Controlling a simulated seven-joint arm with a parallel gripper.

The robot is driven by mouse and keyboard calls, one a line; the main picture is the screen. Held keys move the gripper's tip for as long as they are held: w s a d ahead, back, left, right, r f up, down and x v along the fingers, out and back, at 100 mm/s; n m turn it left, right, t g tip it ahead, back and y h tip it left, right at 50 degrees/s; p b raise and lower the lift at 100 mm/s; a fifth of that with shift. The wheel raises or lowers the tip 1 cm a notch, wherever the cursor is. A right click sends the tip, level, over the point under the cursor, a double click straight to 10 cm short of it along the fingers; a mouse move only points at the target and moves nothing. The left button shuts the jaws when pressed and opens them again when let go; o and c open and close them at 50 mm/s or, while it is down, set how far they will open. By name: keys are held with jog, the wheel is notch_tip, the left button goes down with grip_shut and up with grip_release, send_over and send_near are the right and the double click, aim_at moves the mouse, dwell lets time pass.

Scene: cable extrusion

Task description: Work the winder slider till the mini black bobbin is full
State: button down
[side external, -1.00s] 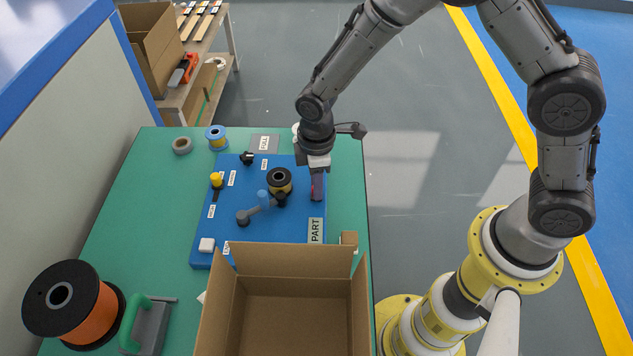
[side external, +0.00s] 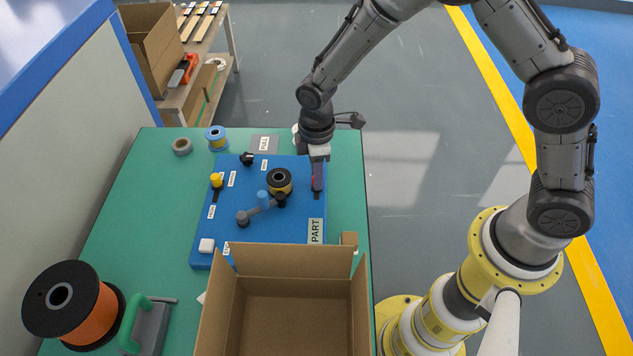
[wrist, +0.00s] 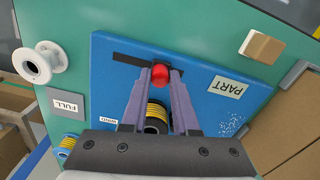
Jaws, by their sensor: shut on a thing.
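The blue winder board (side external: 232,235) lies on the green table. In the side view my gripper (side external: 317,184) is at the board's right edge, with the near end of the slot showing. The mini black bobbin (side external: 280,176) stands upright mid-board with yellow wire on it. It also shows between my fingers in the wrist view (wrist: 156,112), partly hidden. How full it is cannot be told.
An open cardboard box (side external: 290,259) stands in front of the board. A grey FULL plate (side external: 264,143) and a blue-flanged spool (side external: 217,138) lie behind it. A PART label (side external: 316,230) is at its near right. A big orange spool (side external: 88,312) stands front left.

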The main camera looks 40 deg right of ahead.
jog(key=w+d, duration=0.4)
jog(key=shift+w+d+r, duration=0.1)
jog(key=shift+w+d, duration=0.25)
jog(key=shift+w, duration=0.05)
jog(key=c, duration=0.7)
grip_release()
notch_tip(320, 180, up, 14)
jog(key=shift+f, duration=0.1)
jog(key=shift+d, duration=0.1)
